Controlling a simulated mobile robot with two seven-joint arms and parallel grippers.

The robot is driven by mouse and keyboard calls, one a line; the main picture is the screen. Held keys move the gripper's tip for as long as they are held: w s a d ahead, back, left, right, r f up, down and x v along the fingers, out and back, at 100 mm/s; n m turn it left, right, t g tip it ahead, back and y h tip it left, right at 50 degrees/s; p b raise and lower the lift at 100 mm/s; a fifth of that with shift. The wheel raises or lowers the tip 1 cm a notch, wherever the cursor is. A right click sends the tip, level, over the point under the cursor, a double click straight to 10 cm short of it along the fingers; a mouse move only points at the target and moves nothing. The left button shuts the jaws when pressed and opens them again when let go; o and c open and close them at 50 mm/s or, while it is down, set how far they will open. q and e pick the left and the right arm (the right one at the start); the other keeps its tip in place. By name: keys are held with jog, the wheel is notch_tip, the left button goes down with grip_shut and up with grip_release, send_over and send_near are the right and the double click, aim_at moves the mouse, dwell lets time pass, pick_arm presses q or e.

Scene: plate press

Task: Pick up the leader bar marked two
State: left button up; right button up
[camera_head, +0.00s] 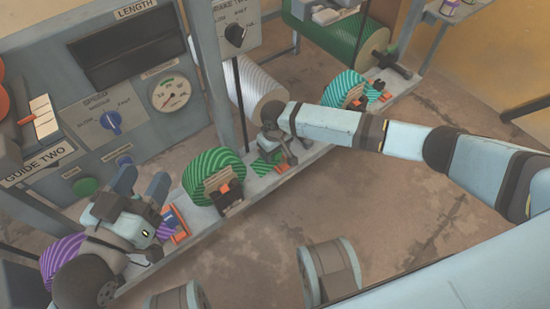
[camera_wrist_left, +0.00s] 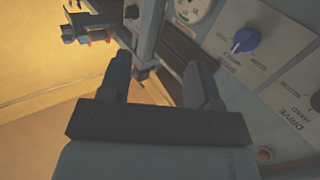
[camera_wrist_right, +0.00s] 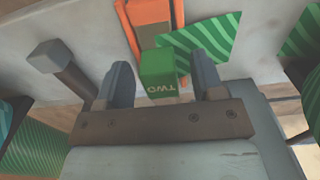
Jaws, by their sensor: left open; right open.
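The leader bar (camera_wrist_right: 158,72) is a green block with TWO printed on it, upside down in the right wrist view. It sits between the fingers of my right gripper (camera_wrist_right: 162,62), which is open, with a small gap on either side. A green striped strip (camera_wrist_right: 205,40) lies beside the bar, and an orange holder (camera_wrist_right: 148,22) is behind it. In the head view my right gripper (camera_head: 280,152) is over the pale rail, largely hiding the bar. My left gripper (camera_head: 141,184) is open and empty near the panel; it also shows in the left wrist view (camera_wrist_left: 158,78).
The pale rail (camera_head: 308,157) carries a green striped roll (camera_head: 212,172) and a teal roll (camera_head: 345,88). A dark peg (camera_wrist_right: 62,68) stands left of my right gripper. The control panel (camera_head: 85,105) is behind my left gripper. Spools (camera_head: 330,270) stand in front; the floor between is clear.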

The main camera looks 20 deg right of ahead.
jog(key=shift+r, duration=0.1)
jog(key=c, duration=1.1)
jog(key=shift+o, duration=0.2)
